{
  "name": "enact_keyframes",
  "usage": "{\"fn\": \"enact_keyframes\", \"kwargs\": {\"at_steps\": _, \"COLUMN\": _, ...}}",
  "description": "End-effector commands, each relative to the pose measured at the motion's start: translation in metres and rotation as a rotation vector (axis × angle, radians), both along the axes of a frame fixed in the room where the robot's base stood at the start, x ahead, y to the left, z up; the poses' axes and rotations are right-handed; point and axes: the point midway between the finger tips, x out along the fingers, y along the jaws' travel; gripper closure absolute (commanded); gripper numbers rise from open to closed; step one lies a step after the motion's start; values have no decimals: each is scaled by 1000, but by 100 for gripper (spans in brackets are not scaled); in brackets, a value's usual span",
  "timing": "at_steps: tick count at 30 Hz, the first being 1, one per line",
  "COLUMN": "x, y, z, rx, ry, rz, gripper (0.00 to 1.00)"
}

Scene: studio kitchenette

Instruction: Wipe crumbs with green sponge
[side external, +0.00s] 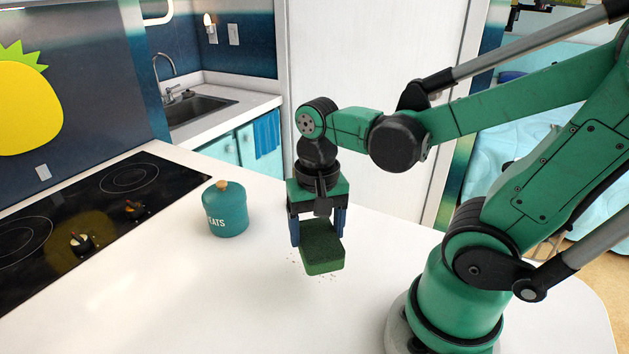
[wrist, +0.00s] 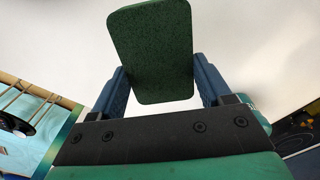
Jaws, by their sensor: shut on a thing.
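A green sponge (side external: 322,248) is held between the two blue fingers of my gripper (side external: 318,229). In the wrist view the sponge (wrist: 152,50) sits between the fingertips of my gripper (wrist: 158,82) and extends beyond them, slightly tilted. In the side external view it is over the white counter, just above or at the surface; I cannot tell whether it touches. Small brown crumbs (side external: 294,264) lie on the counter beside and below the sponge. Some crumbs may be hidden under it. No crumbs can be made out in the wrist view.
A teal lidded jar (side external: 225,209) stands on the counter (side external: 170,285) left of my gripper. A black cooktop (side external: 80,220) with knobs is farther left. A sink (side external: 198,108) is at the back. The front middle of the counter is clear.

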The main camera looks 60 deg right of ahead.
Motion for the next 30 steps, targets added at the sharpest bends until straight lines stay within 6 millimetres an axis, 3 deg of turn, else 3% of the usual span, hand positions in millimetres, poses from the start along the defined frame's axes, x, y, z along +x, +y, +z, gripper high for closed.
{"fn": "enact_keyframes", "kwargs": {"at_steps": 24, "x": 2, "y": 0, "z": -74, "rx": 0, "ry": 3, "rz": -1, "gripper": 71}}
{"fn": "enact_keyframes", "kwargs": {"at_steps": 30, "x": 4, "y": -21, "z": -76, "rx": 1, "ry": 7, "rz": -7, "gripper": 71}}
